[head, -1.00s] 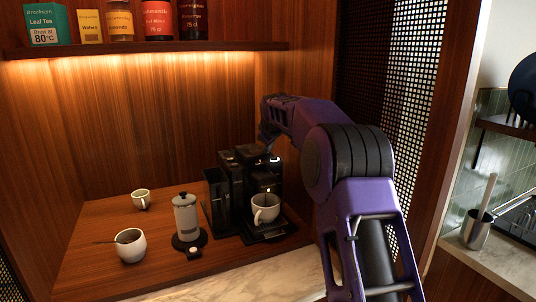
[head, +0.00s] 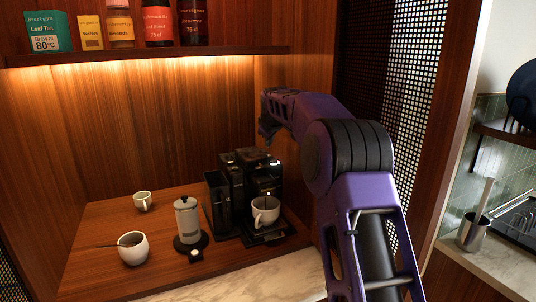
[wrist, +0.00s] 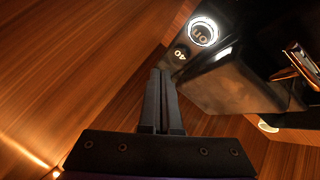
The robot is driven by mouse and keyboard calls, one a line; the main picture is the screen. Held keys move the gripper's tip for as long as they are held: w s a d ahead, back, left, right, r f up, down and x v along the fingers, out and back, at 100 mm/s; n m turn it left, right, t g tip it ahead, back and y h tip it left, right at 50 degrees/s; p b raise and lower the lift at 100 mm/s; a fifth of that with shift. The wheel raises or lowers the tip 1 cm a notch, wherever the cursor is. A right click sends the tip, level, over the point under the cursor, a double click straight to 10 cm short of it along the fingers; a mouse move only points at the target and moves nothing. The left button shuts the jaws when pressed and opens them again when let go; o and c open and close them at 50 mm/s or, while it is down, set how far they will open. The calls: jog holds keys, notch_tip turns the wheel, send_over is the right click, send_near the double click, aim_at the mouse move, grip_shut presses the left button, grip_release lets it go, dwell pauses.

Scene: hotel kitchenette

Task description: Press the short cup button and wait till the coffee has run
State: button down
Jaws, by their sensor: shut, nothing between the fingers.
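The black coffee machine (head: 262,178) stands at the right of the wooden counter. A white cup (head: 265,212) sits upright under its spout; I cannot tell whether coffee is running. In the wrist view the machine's top (wrist: 225,75) shows a round button with a bright white ring (wrist: 203,31), apparently marked 110. A second button marked 40 (wrist: 180,56) is beside it, with no bright ring. My gripper (wrist: 159,74) is shut and empty, its tips close to the 40 mark in the picture. In the head view my gripper (head: 267,130) is above the machine, apart from it.
A French press (head: 187,220), a white bowl-like cup with a spoon (head: 133,248) and a small cup (head: 142,201) stand left of the machine. A shelf (head: 150,52) with boxes and jars runs above. A perforated panel (head: 375,90) is close behind my arm.

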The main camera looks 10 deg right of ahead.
jog(key=shift+r, duration=1.7)
